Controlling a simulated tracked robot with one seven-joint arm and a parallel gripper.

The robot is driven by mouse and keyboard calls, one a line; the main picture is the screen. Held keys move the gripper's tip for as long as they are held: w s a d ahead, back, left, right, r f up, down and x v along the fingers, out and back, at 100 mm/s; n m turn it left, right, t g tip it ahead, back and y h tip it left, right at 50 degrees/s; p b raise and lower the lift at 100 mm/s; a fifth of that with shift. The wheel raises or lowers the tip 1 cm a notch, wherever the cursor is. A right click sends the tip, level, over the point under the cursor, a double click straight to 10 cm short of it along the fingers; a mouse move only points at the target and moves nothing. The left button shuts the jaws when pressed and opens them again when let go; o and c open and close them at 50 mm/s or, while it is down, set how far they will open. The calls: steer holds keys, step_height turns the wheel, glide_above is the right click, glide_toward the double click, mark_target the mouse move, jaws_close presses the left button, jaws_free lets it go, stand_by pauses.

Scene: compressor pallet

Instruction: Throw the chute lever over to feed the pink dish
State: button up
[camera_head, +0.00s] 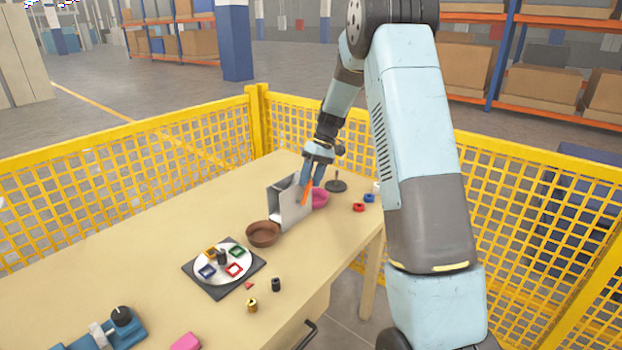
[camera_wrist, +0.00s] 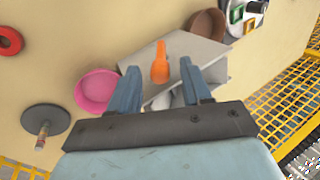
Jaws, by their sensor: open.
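The orange chute lever (camera_wrist: 159,66) stands on the grey chute box (camera_wrist: 185,50) in the wrist view. In the head view the lever (camera_head: 306,194) shows at the face of the box (camera_head: 290,208). My gripper (camera_wrist: 160,82) is open, with its blue fingers on either side of the lever's line; I cannot tell whether either touches it. The pink dish (camera_wrist: 97,91) lies beside the box and is partly hidden behind it in the head view (camera_head: 320,197). A brown dish (camera_head: 263,234) stands on the other side of the box.
A round dark base with a peg (camera_wrist: 46,120) stands near the pink dish. Red (camera_head: 358,207) and blue (camera_head: 369,198) rings lie to the right. A plate with coloured square frames (camera_head: 237,252) sits on a dark mat. Yellow mesh fencing (camera_head: 190,145) borders the table.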

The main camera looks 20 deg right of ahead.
steer(key=shift+c, duration=0.3)
jaws_close()
stand_by(0.4)
